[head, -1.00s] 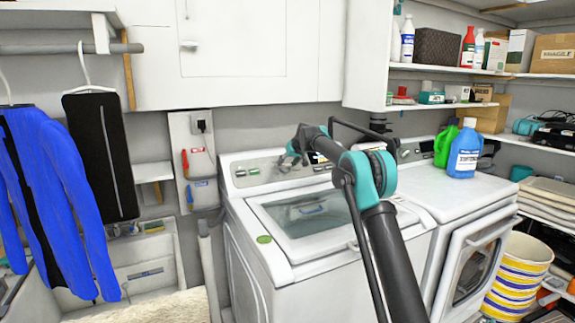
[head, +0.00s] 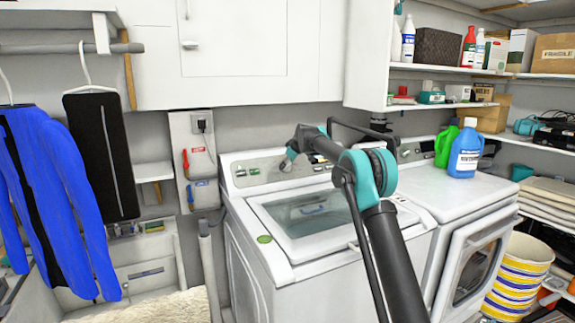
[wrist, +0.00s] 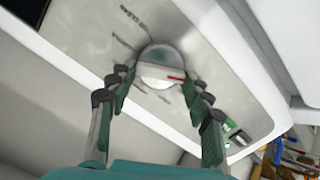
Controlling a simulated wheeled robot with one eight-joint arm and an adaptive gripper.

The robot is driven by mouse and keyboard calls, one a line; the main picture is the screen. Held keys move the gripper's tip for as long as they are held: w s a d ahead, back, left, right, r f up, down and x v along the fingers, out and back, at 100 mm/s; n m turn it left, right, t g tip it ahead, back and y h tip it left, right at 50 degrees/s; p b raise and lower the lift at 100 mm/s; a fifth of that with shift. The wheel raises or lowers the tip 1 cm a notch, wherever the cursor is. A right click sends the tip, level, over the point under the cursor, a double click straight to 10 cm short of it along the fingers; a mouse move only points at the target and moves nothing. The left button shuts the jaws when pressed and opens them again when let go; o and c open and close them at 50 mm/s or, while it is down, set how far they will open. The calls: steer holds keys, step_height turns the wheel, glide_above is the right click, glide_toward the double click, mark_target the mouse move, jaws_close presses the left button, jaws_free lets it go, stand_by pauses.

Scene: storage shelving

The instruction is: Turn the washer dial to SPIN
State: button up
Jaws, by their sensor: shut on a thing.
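The washer (head: 315,255) is a white top-loader with a grey control panel (head: 243,176) along its back; the panel also fills much of the wrist view (wrist: 210,60). The dial (wrist: 160,55) is a round silver knob with a red pointer mark directed to the right in the wrist view. In the head view my gripper (head: 287,164) is small at the panel, and the dial cannot be made out there.
Green and blue bottles (head: 465,150) stand on the dryer (head: 450,190) to the right. A white cabinet (head: 240,50) hangs above the washer. Blue clothing (head: 50,195) hangs at the left. Shelves with boxes line the right side.

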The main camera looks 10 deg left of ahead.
stand_by(0.5)
steer(key=o, duration=1.2)
steer(key=shift+c, duration=0.2)
steer(key=v, duration=1.2)
